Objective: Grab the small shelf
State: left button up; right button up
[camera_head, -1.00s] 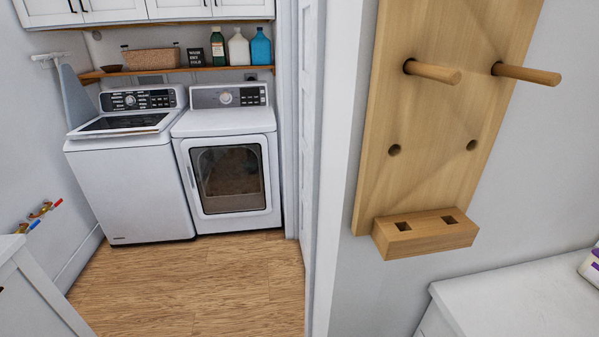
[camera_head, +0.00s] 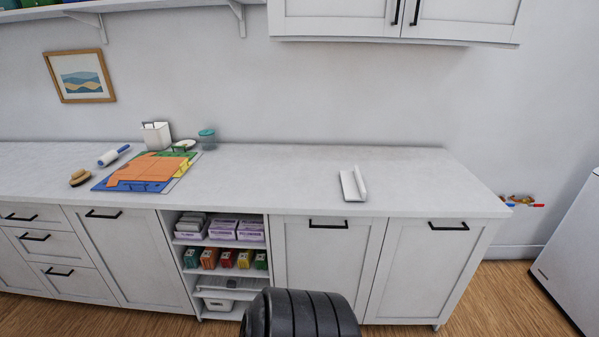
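A small white L-shaped piece (camera_head: 347,190), which looks like the small shelf, rests on the white countertop (camera_head: 270,185), right of the middle. It has a flat base lying on the counter and an upright plate along its right side. Nothing touches it. Neither of my grippers shows. A black ribbed part at the bottom middle appears to be mine; no fingers are visible on it.
An orange, blue and green stack (camera_head: 145,172), a brush (camera_head: 80,177), a lint roller (camera_head: 114,155), a white container (camera_head: 156,136) and a teal-lidded jar (camera_head: 207,139) stand left on the counter. The counter around the white piece is clear. Upper cabinets (camera_head: 345,18) hang above.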

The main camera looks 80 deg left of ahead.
aim_at(353, 185)
jog(key=u, duration=2.3)
jog(key=i+l, duration=0.2)
jog(key=l, duration=0.2)
